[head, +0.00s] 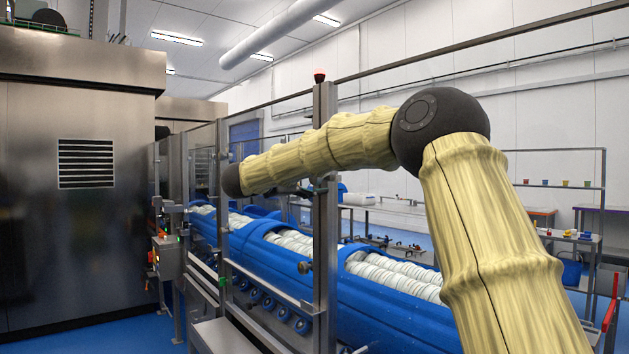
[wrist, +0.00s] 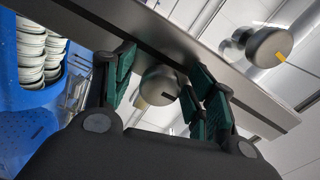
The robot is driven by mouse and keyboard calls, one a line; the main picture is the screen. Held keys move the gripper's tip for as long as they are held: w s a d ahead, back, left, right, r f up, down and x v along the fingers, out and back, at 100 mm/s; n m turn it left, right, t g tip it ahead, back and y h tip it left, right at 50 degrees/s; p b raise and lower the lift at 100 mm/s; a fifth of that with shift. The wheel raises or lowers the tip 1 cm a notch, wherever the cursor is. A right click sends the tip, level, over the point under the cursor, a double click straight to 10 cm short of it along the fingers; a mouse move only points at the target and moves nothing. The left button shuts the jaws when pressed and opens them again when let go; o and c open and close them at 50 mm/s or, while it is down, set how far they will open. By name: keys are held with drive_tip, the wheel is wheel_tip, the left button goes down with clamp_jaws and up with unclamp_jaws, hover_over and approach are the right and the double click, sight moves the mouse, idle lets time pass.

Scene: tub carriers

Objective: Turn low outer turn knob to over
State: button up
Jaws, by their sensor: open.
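My gripper (wrist: 163,78) is open in the wrist view, with a green-padded finger on each side of a grey metal turn knob (wrist: 158,88). This knob has a dark mark on its face and sits against a flat metal post (wrist: 240,92). There are gaps between pads and knob, and I cannot tell its depth between them. A second turn knob (wrist: 262,45) with a yellow mark is outside the fingers at upper right. I cannot tell which is the low outer one. In the head view, a small knob (head: 305,267) shows by the upright post (head: 325,215); my fingers cannot be made out.
A blue carrier line (head: 385,310) holding rows of white stacked ware runs behind the post, and blue carrier (wrist: 40,115) is at left in the wrist view. A large steel cabinet (head: 85,230) stands at left. Metal rails and a small control box (head: 167,257) are nearby.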

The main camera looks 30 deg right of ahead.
drive_tip(key=a, duration=1.2)
drive_tip(key=shift+s, duration=0.45)
